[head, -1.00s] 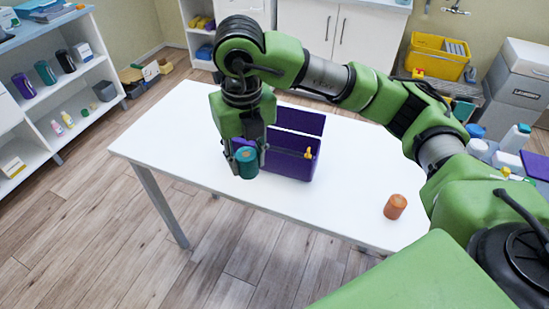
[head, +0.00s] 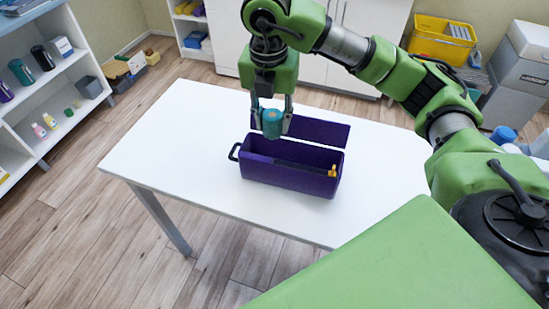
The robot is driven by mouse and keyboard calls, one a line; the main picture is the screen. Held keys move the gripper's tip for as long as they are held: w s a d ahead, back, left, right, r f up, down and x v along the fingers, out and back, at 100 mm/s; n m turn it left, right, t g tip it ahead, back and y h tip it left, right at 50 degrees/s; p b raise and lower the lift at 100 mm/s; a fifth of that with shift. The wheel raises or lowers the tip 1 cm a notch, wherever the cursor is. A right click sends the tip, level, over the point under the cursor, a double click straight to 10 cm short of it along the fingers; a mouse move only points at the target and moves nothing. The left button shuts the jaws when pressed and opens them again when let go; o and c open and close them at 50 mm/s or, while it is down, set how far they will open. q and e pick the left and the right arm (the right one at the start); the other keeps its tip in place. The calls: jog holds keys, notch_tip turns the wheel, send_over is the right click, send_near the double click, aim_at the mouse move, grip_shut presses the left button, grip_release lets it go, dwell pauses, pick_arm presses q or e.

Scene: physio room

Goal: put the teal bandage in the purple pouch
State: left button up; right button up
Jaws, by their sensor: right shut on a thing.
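The purple pouch (head: 288,181) stands open on the white table, its lid raised at the back and a dark handle at its left end. A small yellow-orange piece shows at its right end. My right gripper (head: 271,124) is shut on the teal bandage (head: 272,122), a short roll held between its two fingers. The bandage is above the left part of the pouch opening, in front of the raised lid, and appears clear of the pouch walls. The inside of the pouch is mostly hidden. My left gripper is not in view.
The white table (head: 165,150) is clear to the left of the pouch. A shelf with bottles and boxes (head: 40,90) stands at the left. A yellow bin (head: 440,40) is at the back right. My right arm covers the table's right part.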

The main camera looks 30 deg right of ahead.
notch_tip(320, 180, down, 3)
jog(key=shift+s+r, duration=0.15)
jog(key=f, duration=0.3)
jog(key=f+p, duration=0.1)
jog(key=f, duration=0.3)
jog(key=shift+w+f, duration=0.2)
jog(key=shift+f, duration=0.1)
notch_tip(320, 180, down, 2)
jog(key=shift+f, duration=0.8)
jog(key=o, duration=1.1)
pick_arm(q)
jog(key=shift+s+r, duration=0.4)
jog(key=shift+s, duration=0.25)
